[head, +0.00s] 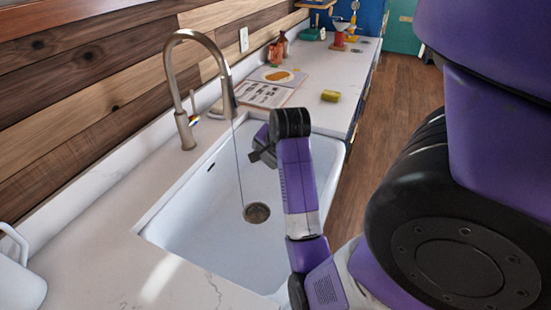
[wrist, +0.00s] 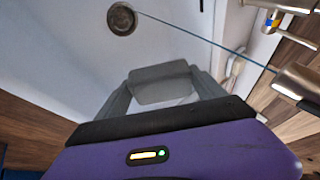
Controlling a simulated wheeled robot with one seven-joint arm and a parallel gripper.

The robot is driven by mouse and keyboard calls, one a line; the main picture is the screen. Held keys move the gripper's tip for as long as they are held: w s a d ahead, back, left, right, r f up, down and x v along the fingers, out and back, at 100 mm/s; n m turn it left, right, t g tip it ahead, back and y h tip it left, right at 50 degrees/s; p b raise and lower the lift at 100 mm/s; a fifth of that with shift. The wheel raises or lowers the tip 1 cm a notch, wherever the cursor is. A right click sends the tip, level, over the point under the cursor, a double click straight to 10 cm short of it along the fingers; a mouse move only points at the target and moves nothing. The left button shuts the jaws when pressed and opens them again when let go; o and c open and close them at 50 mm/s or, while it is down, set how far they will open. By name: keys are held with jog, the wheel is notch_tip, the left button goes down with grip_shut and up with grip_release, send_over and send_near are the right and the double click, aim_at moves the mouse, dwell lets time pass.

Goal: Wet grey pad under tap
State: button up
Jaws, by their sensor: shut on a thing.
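My gripper (head: 262,150) is over the white sink, just right of the water stream in the head view. In the wrist view my gripper (wrist: 162,92) is shut on the grey pad (wrist: 160,82), which sits between its two fingers. In the head view the pad is hard to tell from the dark fingers. The tap (head: 182,118) is a tall curved metal one at the sink's left edge. A thin water stream (head: 238,165) falls from its spout to the drain; it also shows in the wrist view (wrist: 205,40). The pad appears apart from the stream.
The white sink basin (head: 190,222) has a round drain (head: 257,212); the rest of it looks empty. An open book (head: 264,94) and a yellow-green item (head: 330,96) lie on the counter behind. A white mug (head: 20,275) stands at the front left.

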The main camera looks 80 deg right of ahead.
jog(key=w+d+f+b, duration=0.2)
jog(key=w+d, duration=0.2)
jog(key=w, duration=0.5)
dwell(0.4)
jog(key=shift+d, duration=0.1)
dwell(0.5)
jog(key=shift+s+d, duration=0.3)
jog(key=shift+d, duration=0.2)
jog(key=shift+w+a+p, duration=0.1)
jog(key=shift+a+p, duration=0.1)
jog(key=shift+p, duration=0.1)
jog(key=shift+w+a, duration=0.15)
jog(key=shift+a, duration=0.2)
